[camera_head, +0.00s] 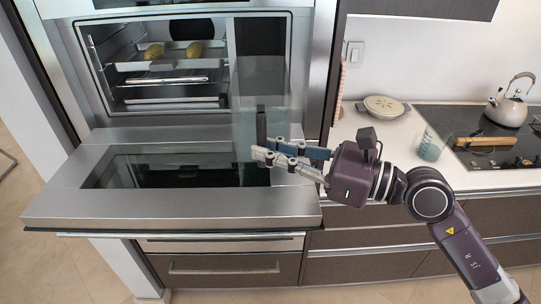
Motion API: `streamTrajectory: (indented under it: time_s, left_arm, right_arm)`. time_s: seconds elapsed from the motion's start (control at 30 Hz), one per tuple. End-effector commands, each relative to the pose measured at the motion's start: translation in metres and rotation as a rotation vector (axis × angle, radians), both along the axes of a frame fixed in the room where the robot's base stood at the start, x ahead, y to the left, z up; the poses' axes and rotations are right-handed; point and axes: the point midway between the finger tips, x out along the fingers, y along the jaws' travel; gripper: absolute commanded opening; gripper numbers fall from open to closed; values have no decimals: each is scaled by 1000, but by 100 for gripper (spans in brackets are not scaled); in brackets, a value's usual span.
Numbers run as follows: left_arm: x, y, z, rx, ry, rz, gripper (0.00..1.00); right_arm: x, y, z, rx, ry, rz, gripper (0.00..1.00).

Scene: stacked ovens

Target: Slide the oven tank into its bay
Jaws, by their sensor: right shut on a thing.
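The oven tank (260,88) is a tall, see-through grey box with a dark upright handle (261,124) on its front. It stands at the right side of the oven opening, partly within it, with its front end out over the lowered oven door. My right gripper (270,151) comes in from the right and is shut on the tank near the lower part of the handle. The fingers hide part of the tank's lower front. The bay's inside is hard to make out behind the tank. My left gripper is not in view.
The oven door (170,209) is folded down flat below the opening.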

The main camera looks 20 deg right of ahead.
Motion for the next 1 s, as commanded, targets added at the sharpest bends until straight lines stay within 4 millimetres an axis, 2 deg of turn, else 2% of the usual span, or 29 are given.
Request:
streamTrajectory:
  time_s: [0.1,0.4,0.63,1.0]
  left_arm:
    - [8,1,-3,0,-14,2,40]
    - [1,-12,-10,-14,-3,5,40]
    - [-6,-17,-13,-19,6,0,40]
    - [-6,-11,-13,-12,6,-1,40]
  right_arm:
    - [12,-4,0,1,-8,-2,0]
    - [34,-10,-2,0,-7,-1,0]
    - [42,-13,-2,0,-7,-2,0]
    - [43,-13,-2,0,-7,-2,0]
